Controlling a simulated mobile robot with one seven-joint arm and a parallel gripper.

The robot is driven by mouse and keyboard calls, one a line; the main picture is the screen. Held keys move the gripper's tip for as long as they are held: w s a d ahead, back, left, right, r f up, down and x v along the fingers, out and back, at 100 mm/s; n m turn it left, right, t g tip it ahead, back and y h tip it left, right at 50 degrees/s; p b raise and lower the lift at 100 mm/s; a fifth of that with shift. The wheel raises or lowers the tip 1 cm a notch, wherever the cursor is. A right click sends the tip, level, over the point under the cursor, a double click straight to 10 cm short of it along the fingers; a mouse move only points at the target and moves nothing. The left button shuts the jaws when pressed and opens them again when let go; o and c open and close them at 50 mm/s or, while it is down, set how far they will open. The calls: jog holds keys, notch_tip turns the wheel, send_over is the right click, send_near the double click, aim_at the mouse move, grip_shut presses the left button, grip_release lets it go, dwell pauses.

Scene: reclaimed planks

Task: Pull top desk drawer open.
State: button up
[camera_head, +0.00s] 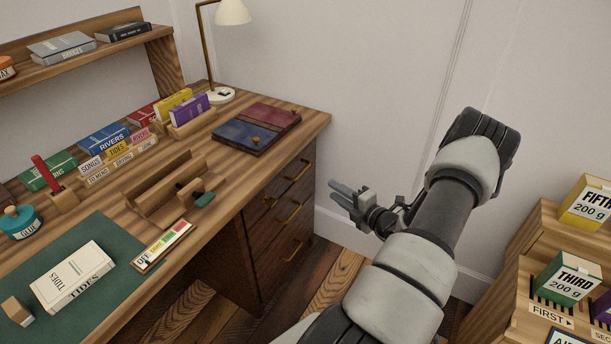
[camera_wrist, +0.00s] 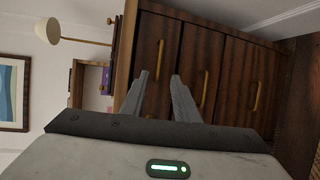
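The wooden desk (camera_head: 222,148) has a stack of three drawers under its right end, all looking shut. The top drawer (camera_wrist: 150,36) has a brass handle (camera_head: 299,170), which also shows in the wrist view (camera_wrist: 158,58). The middle handle (camera_head: 289,213) and bottom handle (camera_head: 295,247) are below it. My gripper (camera_head: 332,190) is open and empty, to the right of the drawer fronts in the head view. In the sideways wrist view, its two fingers (camera_wrist: 160,76) point at the top drawer, with the handle beyond and between their tips, apparently not touching.
A wooden shelf unit with boxes (camera_head: 567,277) stands at the right. The floor before the drawers (camera_head: 335,275) looks clear.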

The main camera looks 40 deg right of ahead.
jog(key=w+f+b, duration=0.3)
jog(key=w, duration=1.3)
jog(key=shift+b, duration=0.4)
jog(key=shift+s, duration=0.1)
grip_shut()
